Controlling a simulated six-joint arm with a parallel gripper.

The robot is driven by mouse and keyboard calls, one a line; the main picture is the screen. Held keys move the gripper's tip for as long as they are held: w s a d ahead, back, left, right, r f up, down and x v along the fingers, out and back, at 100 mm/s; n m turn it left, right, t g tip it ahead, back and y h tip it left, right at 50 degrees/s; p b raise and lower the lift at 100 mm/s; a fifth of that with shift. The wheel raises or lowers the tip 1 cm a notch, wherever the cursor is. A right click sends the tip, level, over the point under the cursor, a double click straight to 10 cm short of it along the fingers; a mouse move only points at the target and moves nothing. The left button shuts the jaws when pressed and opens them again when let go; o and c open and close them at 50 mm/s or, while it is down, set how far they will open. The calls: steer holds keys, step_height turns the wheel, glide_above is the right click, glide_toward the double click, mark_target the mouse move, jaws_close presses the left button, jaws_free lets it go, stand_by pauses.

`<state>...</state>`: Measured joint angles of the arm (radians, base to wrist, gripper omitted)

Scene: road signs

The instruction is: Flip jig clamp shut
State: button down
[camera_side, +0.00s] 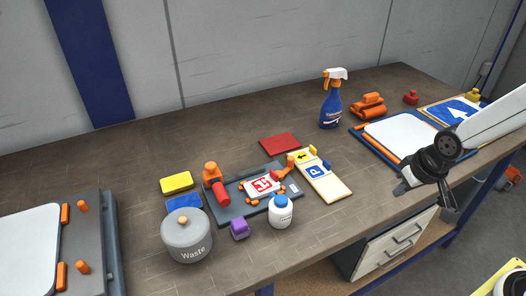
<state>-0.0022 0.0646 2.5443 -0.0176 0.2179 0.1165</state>
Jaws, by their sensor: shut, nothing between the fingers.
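The jig (228,212) is a dark grey plate in the middle of the bench, with a small white and red sign (262,186) lying on it. A clamp with an orange body and a red handle (216,188) stands at the jig's left end. A smaller orange and red part (284,172) sits at its right end; I cannot tell whether it is a clamp too. Whether the clamp is open or shut is too small to tell. My gripper (402,188) is shut and empty, at the right over the bench's front edge, well away from the jig.
A grey waste pot (187,238), purple block (239,229) and white bottle (280,212) stand in front of the jig. A cream board (328,184) lies to its right. A blue spray bottle (331,103) and a white-topped tray (400,136) are farther back.

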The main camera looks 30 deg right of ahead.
steer(key=w+a+f+m+t+y, duration=0.1)
steer(key=w+f+m+t, duration=0.1)
steer(key=w+m+t, duration=0.1)
steer(key=w+a+f+m+t, duration=0.1)
steer(key=w+f+m+t, duration=0.1)
steer(key=w, duration=0.3)
steer(key=w+a+f+m+t+y, duration=0.1)
steer(key=w+f+m+t, duration=0.1)
steer(key=w+m+t, duration=0.1)
steer(key=shift+w+a+m+t+y, duration=0.35)
steer(key=shift+w+m, duration=0.25)
steer(key=shift+m, duration=0.4)
steer(key=shift+w+a+f+m+t+y, duration=0.2)
steer(key=shift+a+m+t+y, duration=0.15)
steer(key=shift+a+m+t, duration=0.5)
steer(key=shift+a+m+t+y, duration=0.1)
steer(key=shift+m+t+y, duration=0.3)
steer(key=shift+m, duration=0.55)
steer(key=shift+w+f, duration=0.1)
steer(key=shift+x, duration=6.85)
